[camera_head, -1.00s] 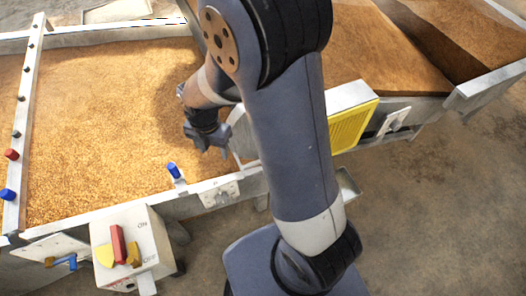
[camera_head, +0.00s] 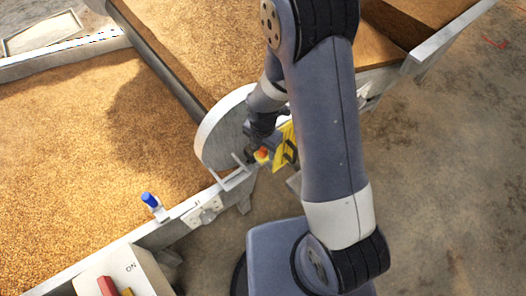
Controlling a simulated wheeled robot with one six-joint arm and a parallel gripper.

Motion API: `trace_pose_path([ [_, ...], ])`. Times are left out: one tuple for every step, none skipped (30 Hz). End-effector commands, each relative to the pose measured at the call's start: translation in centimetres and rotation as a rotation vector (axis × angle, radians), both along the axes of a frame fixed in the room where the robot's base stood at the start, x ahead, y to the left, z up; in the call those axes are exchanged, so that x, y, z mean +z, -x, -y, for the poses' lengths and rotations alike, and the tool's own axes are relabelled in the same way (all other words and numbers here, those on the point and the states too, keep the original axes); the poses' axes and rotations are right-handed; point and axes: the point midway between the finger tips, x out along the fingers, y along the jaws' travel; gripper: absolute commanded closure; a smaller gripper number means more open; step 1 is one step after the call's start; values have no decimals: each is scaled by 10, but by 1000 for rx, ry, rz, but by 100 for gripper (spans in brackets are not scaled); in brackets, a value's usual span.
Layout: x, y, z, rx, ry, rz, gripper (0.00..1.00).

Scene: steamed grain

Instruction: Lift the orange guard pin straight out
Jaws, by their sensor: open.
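A small orange-red piece (camera_head: 263,153), which looks like the guard pin, shows beside the grey round disc at the machine's edge, with yellow around its base. My gripper (camera_head: 259,140) is just above it, pointing down and open. Its fingers are small and dark here, so I cannot tell whether they are around the pin or only over it. A yellow guard piece with dark marks (camera_head: 285,146) is right of the pin, partly hidden by my arm.
The large grey disc (camera_head: 214,135) stands close left of my gripper. A grey roller (camera_head: 160,62) runs between the grain beds. A blue-topped peg (camera_head: 149,199) and a control box (camera_head: 128,272) are at lower left. Bare floor (camera_head: 440,180) lies right.

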Motion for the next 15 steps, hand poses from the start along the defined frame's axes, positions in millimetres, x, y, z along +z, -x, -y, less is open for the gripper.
trace_pose_path([
  [-5, 0, 0, 0, 0, -1, 48],
  [-7, 0, 0, 0, 0, -1, 48],
  [-9, 0, 0, 0, 1, -1, 48],
  [-10, 0, 0, 0, 0, 0, 48],
  [-11, 0, 0, 0, 0, 0, 48],
  [-12, 0, 0, 0, 0, 1, 48],
  [-12, 0, 0, 0, 0, 1, 48],
  [-12, 0, 0, 0, 0, 1, 48],
  [-12, 0, 0, 0, -1, 2, 48],
  [-12, 0, 0, 0, 0, 1, 48],
  [-12, 0, 0, 0, 0, 1, 48],
  [-12, 0, 0, 0, 0, 1, 48],
  [-12, 0, 0, 0, 0, 1, 51],
  [-12, 0, 0, 0, 0, 1, 53],
  [-12, 0, 0, 0, 0, 1, 56],
])
